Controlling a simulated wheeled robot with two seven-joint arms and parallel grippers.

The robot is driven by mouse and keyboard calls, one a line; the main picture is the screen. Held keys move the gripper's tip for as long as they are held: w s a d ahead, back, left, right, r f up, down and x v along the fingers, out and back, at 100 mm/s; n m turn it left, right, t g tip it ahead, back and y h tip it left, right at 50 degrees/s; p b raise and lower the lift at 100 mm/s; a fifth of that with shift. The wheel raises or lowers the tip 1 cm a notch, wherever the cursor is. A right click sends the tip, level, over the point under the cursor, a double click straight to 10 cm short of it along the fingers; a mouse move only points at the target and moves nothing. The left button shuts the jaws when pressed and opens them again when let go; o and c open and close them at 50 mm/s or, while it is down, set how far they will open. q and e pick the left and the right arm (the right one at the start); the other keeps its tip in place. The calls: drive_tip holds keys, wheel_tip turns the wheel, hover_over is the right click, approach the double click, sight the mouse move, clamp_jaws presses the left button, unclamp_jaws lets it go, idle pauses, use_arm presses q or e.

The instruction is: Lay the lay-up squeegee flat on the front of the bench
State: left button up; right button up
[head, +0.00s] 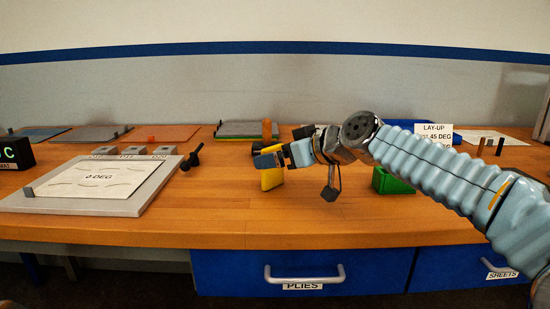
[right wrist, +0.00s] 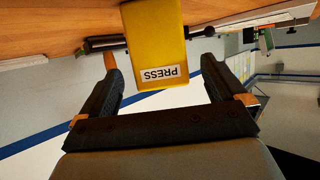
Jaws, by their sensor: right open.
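The lay-up squeegee looks to be the yellow piece (head: 271,179) labelled PRESS, upright on the bench (head: 330,222) near its middle. Its upper part is hidden behind my gripper in the head view. My right gripper (head: 274,155) is at its top, reaching in from the right. In the right wrist view, which shows the bench upside down, the squeegee (right wrist: 158,45) lies between the two open fingers, with a gap on each side. My left gripper is not in view.
A grey board with a 0 DEG sheet (head: 150,200) lies at left, a black tool (head: 192,158) beside it.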

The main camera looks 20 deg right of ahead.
drive_tip(key=v, duration=0.9)
drive_tip(key=shift+s+d+b, duration=0.15)
drive_tip(key=shift+s+b, duration=0.15)
